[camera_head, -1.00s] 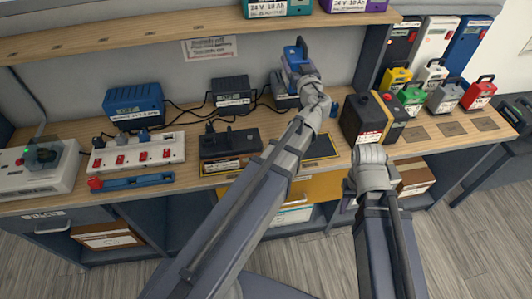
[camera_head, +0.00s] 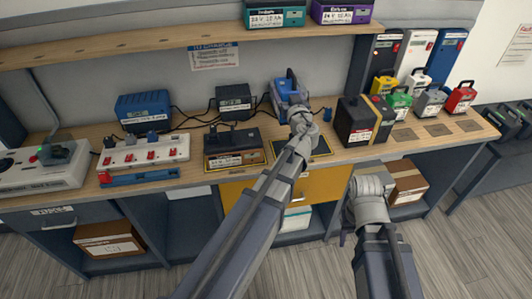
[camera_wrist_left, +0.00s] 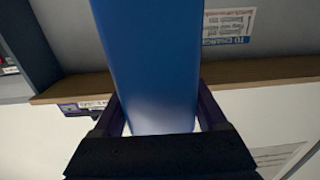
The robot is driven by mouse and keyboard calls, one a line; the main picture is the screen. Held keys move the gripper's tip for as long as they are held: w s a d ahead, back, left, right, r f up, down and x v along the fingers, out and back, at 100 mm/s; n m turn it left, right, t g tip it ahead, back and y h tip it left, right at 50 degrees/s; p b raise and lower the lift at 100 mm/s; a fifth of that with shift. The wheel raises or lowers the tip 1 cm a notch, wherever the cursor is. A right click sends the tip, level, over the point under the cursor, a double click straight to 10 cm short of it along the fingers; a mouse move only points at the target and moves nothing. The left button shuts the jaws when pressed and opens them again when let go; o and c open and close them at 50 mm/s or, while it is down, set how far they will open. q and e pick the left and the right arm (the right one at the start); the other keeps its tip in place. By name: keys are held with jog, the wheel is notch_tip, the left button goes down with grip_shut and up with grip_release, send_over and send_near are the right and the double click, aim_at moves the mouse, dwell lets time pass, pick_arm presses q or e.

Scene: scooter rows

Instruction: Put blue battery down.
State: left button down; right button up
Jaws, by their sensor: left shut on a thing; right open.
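The blue battery (camera_head: 283,91) has a dark handle on top and stands upright at the back of the wooden bench, behind the yellow-edged dark pad (camera_head: 320,147). My left gripper (camera_head: 299,117) is shut on it from the front. In the left wrist view the battery (camera_wrist_left: 150,65) fills the space between the fingers (camera_wrist_left: 160,128). Its underside is hidden by the gripper, so I cannot tell whether it touches what is below. My right gripper (camera_head: 371,186) is open and apart from things, in front of the bench edge; its fingertips are hardly visible.
A black charger (camera_head: 234,146) and a smaller dark box (camera_head: 233,101) stand left of the battery. A large black battery (camera_head: 362,121) stands close on the right. A wooden shelf (camera_head: 140,46) hangs above. Small coloured batteries (camera_head: 461,97) fill the right side.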

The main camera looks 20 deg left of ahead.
pick_arm(q)
jog(key=a+f+b, duration=0.2)
jog(key=f, duration=0.1)
jog(key=w+a+f+b, duration=0.1)
jog(key=f+b, duration=0.1)
jog(key=shift+a+f, duration=0.25)
jog(key=shift+w+a+f+b, duration=0.1)
jog(key=shift+a+f+b, duration=0.3)
jog(key=shift+b, duration=0.05)
notch_tip(320, 180, down, 10)
jog(key=b, duration=1)
jog(key=shift+f, duration=0.15)
grip_release()
